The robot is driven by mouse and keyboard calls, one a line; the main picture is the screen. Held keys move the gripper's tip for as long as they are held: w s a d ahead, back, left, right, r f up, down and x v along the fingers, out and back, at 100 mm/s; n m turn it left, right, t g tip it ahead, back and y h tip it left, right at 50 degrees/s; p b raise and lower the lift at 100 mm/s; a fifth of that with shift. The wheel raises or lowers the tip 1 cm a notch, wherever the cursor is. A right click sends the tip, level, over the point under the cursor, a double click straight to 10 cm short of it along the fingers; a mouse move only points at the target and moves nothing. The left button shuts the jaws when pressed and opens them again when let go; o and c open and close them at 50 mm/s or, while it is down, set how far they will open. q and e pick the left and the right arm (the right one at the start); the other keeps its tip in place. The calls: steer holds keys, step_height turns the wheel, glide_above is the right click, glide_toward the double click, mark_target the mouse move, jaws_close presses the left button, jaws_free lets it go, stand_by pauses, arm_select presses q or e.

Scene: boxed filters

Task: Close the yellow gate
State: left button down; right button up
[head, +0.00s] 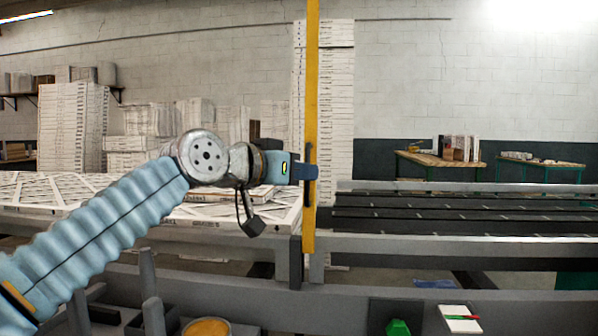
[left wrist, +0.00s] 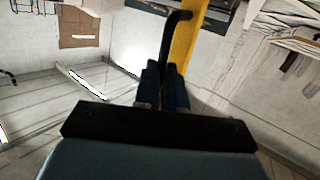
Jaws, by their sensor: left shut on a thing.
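The yellow gate (head: 311,90) shows in the head view as a tall upright yellow bar near the middle, running out of the top of the picture. Its lower end is by the grey rail of the conveyor. My left gripper (head: 306,173) reaches it from the left at about mid-height. In the left wrist view, the dark fingers of my left gripper (left wrist: 166,86) are shut on a black bent handle (left wrist: 174,32) fixed to the yellow gate (left wrist: 186,44). Part of the handle is hidden between the fingers. My right gripper is not in view.
A dark conveyor (head: 450,216) with grey rails lies right of the gate. White boxed filters (head: 75,128) are stacked at the back left, and more lie flat on the left. A grey ledge in front holds a green object (head: 398,327) and a white pad (head: 459,318).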

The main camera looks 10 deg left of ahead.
arm_select(q)
steer(key=shift+w+r+n+g+y, duration=0.1)
steer(key=shift+w+n+g+y, duration=0.25)
steer(key=shift+w, duration=0.35)
steer(key=shift+w+r+n+g+y, duration=0.15)
steer(key=shift+w+g, duration=0.3)
steer(key=shift+w, duration=0.25)
steer(key=c, duration=1.2)
jaws_free()
steer(key=b+v, duration=0.1)
steer(key=v, duration=1.2)
steer(key=shift+s+a, duration=0.3)
steer(key=shift+s, duration=0.1)
steer(key=shift+f, duration=0.1)
